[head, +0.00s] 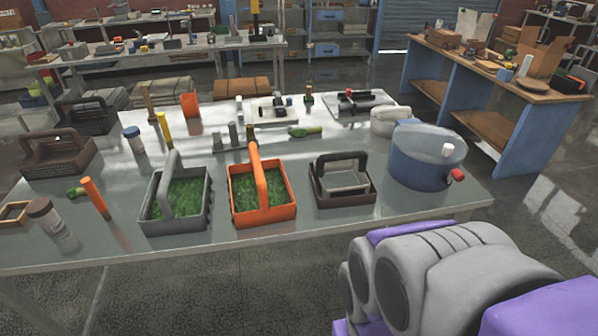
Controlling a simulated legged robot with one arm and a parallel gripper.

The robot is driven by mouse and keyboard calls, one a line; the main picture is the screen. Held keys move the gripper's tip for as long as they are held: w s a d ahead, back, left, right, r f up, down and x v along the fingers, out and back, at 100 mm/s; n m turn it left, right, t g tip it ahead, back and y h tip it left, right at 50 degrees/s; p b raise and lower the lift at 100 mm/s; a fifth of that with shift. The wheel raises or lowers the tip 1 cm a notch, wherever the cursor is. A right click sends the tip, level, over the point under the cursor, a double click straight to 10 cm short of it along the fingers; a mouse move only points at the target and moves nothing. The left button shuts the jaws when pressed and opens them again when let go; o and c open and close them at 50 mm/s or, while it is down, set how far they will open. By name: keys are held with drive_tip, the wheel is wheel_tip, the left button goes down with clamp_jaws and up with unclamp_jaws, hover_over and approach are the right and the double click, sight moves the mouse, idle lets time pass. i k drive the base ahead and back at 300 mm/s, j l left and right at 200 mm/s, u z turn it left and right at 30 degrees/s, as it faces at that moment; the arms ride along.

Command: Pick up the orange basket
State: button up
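The orange basket (283,212) stands upright near the front edge of the grey table, around its middle. It has a tall orange handle arching over it and holds green material. A grey basket (176,226) with the same green filling stands just left of it, and a dark brown basket (342,199) with a grey inner container stands to its right. Grey and purple parts of my arm fill the lower right, in front of the table and apart from the orange basket. My gripper's fingers do not show.
A blue round tank (425,158) with a red valve stands at the table's right end. A brown basket (58,158), an orange-topped tool (95,195) and jars stand at left. A narrow bare strip (250,240) runs along the front edge. A blue-sided workbench (530,125) stands behind right.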

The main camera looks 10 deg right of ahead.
sight(260, 194)
drive_tip(key=i+j+z, duration=0.2)
drive_tip(key=z, duration=0.15)
drive_tip(key=i+j+z, duration=0.15)
drive_tip(key=z, duration=0.2)
drive_tip(key=i+j+z, duration=0.1)
drive_tip(key=j+z, duration=0.25)
